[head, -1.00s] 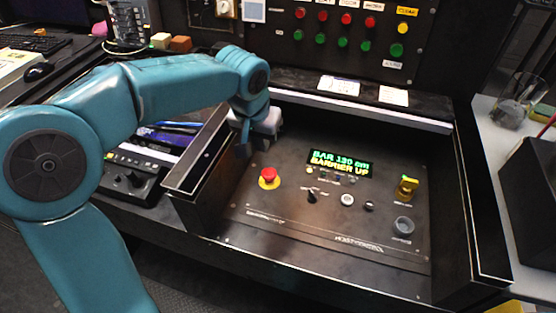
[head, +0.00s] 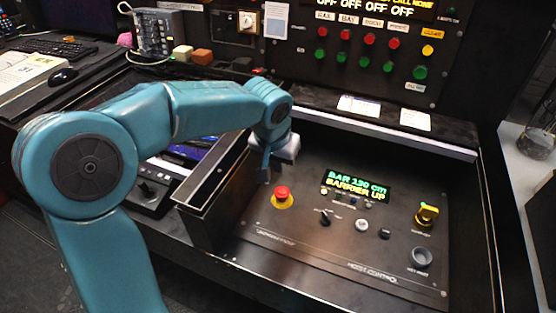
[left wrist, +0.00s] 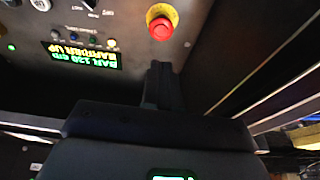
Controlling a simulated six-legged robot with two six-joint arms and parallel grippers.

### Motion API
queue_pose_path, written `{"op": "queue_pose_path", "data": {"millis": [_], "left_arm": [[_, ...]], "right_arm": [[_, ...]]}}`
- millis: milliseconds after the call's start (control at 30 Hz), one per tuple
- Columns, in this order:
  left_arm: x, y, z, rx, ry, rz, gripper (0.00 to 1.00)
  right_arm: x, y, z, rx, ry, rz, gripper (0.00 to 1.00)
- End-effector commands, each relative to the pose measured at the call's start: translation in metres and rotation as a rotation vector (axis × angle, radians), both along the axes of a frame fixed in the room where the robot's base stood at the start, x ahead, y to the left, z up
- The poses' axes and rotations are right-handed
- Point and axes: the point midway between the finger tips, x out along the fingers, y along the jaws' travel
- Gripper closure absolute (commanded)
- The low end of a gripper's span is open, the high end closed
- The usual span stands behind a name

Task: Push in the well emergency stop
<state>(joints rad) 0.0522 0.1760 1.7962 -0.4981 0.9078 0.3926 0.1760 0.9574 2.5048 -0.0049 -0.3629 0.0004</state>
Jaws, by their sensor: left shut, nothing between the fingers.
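The emergency stop (head: 282,193) is a red mushroom button on a yellow ring, at the left of the dark sunken panel. It also shows at the top of the left wrist view (left wrist: 160,24). My left gripper (head: 263,176) is shut and empty. It hangs just behind and to the left of the button in the head view, apart from it. In the left wrist view its dark fingers (left wrist: 161,70) point at the button, with a small gap in the picture. My right gripper is not in view.
The panel (head: 310,250) also has a lit display (head: 355,187), small knobs and a yellow switch (head: 427,213). The well's raised left wall (head: 212,190) stands close to my left forearm. A board of red and green buttons (head: 370,60) rises behind.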

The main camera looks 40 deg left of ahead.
Motion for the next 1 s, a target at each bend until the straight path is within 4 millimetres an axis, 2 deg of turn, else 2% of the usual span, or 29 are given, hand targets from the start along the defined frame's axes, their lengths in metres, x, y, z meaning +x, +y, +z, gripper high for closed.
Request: {"op": "queue_pose_path", "data": {"millis": [33, 100, 233, 400, 600, 900, 1000], "left_arm": [[0.003, 0.001, -0.015, 0.000, 0.005, -0.001, 1.00], [0.008, 0.002, -0.029, -0.001, 0.005, 0.000, 1.00], [0.016, 0.003, -0.054, 0.000, 0.004, 0.000, 1.00], [0.015, 0.003, -0.078, 0.000, 0.003, -0.001, 1.00], [0.016, 0.003, -0.087, -0.001, 0.000, 0.000, 1.00], [0.016, 0.003, -0.087, -0.001, 0.000, 0.000, 1.00], [0.016, 0.003, -0.093, -0.001, 0.000, 0.000, 1.00]], "right_arm": [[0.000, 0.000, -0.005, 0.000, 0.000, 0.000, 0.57], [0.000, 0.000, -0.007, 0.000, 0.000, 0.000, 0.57], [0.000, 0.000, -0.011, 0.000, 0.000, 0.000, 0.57], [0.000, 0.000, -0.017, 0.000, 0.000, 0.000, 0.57], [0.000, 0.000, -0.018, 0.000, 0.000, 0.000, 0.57], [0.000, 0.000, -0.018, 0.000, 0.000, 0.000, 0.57], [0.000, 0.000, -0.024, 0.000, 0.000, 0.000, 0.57]]}}
